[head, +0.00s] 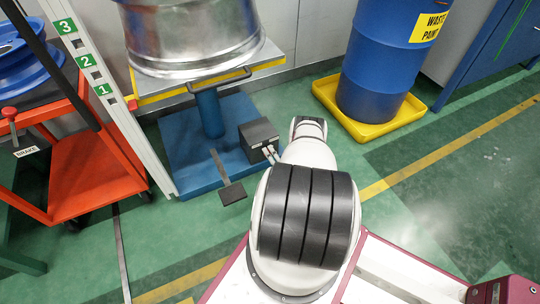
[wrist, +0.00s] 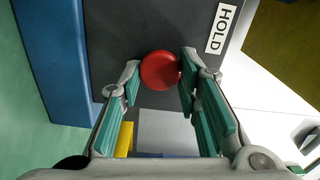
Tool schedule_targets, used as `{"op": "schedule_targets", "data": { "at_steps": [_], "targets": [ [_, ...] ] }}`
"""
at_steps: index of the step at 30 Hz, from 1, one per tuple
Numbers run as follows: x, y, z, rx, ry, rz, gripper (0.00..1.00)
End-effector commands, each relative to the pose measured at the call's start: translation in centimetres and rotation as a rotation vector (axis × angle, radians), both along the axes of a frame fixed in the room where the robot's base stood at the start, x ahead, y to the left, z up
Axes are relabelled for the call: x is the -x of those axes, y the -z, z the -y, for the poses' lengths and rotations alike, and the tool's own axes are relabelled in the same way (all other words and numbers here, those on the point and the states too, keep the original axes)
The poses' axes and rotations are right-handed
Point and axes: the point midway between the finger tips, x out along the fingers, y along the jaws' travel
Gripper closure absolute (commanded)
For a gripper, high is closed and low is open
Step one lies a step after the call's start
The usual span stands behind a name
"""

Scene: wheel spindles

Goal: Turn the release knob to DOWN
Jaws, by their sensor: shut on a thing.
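The round red release knob (wrist: 160,70) is on the face of a dark control box (wrist: 100,25) in the wrist view. My gripper (wrist: 160,76) is shut on the knob, with a finger on each side of it. A white HOLD label (wrist: 221,29) is at the upper right of the knob. No DOWN label is readable in either view. In the head view the dark box (head: 257,133) is beside the blue lift, and my gripper (head: 270,153) reaches it from the right. The knob is hidden there.
The lift's table (head: 275,60) carries a large silver wheel (head: 195,35) above a blue base (head: 180,150) with a pedal (head: 232,193). A red cart (head: 90,170) and a numbered post (head: 95,80) stand left. A blue drum (head: 385,60) stands in a yellow tray (head: 415,115) behind right.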

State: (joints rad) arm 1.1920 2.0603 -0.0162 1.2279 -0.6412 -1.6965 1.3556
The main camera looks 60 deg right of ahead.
Motion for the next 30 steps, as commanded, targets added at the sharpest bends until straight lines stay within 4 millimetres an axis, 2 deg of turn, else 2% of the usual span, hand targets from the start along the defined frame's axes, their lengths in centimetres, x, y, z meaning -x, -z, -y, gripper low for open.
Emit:
{"op": "schedule_targets", "data": {
  "at_steps": [16, 17, 18, 19, 30],
  "targets": [
    [0.04, -0.21, 0.19, -0.014, 0.002, 0.016, 0.97],
    [0.04, -0.21, 0.19, -0.013, 0.002, 0.015, 0.63],
    [0.04, -0.21, 0.19, -0.013, 0.002, 0.015, 0.53],
    [0.04, -0.20, 0.18, -0.013, 0.002, 0.014, 0.50],
    [0.00, -0.36, 0.11, -0.015, 0.001, 0.013, 0.50]
  ]
}}
